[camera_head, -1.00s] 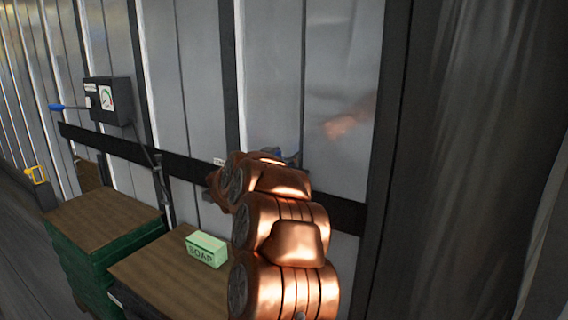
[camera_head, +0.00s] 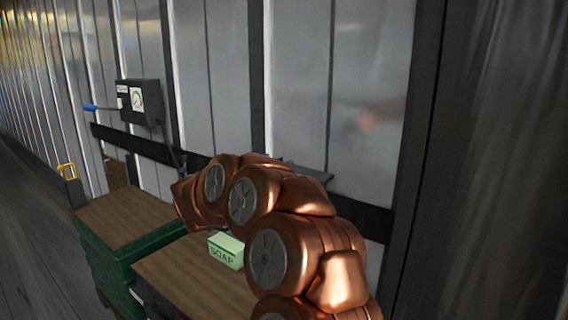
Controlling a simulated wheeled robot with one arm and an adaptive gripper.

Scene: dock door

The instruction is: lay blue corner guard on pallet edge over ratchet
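My copper-coloured arm reaches up from the bottom right and bends left across the dark wall rail; its gripper is hidden from this view. I cannot make out the blue corner guard or the ratchet. Two low stacks have flat brown wooden tops: the left stack (camera_head: 125,216), with green sides, and the nearer stack (camera_head: 190,270), partly behind my arm. I cannot tell which is the pallet. A small dark grey ledge (camera_head: 312,173) shows at the wall just behind my arm.
A pale green soap box (camera_head: 226,252) stands on the nearer top beside my arm. A dark wall box (camera_head: 138,101) with a gauge and blue-handled lever (camera_head: 92,107) hangs at left. The left top looks clear.

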